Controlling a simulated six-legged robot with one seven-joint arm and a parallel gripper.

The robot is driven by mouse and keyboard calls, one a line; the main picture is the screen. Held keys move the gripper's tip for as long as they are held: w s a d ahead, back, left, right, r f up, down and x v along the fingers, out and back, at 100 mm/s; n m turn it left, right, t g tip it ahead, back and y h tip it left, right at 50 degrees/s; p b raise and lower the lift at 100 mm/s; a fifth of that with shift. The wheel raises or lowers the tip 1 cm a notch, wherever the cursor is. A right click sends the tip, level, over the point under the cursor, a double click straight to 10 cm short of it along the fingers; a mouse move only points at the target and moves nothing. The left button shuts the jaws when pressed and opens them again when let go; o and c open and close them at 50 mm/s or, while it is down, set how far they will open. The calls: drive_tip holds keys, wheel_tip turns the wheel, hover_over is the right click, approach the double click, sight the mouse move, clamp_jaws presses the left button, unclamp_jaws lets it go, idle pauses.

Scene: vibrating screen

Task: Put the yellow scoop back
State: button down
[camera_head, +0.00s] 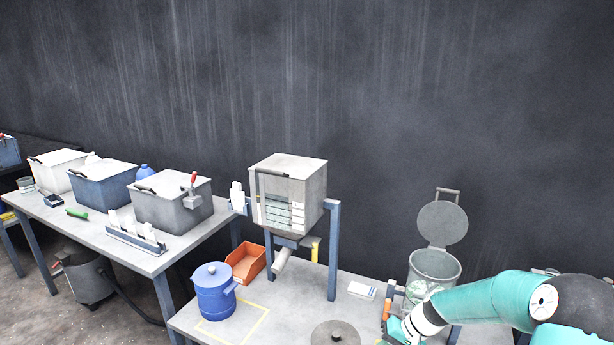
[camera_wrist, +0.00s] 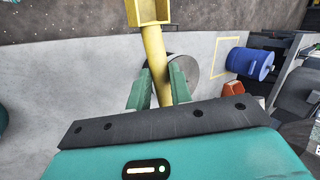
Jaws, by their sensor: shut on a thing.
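The yellow scoop (camera_wrist: 154,58) is in my gripper (camera_wrist: 160,88) in the wrist view. The two green fingers are closed on its handle, and its boxy head points to the top of the picture, partly cut off by the edge. The handle's lower end is hidden behind the gripper body. In the head view my teal arm (camera_head: 488,300) reaches in from the right, and its end is near the bottom edge. The scoop cannot be made out there.
A grey disc (camera_head: 335,335) lies near the front edge. An orange bin (camera_head: 246,264), the sieve box (camera_head: 288,195) and an open-lidded metal bin (camera_head: 434,266) stand around.

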drive_tip(key=a+f, duration=0.1)
drive_tip(key=a+f+n, duration=0.1)
drive_tip(key=a, duration=0.1)
drive_tip(key=a+f+n+g, duration=0.1)
drive_tip(key=shift+s+a+f, duration=0.2)
drive_tip(key=shift+s+a, duration=0.1)
drive_tip(key=shift+a, duration=0.05)
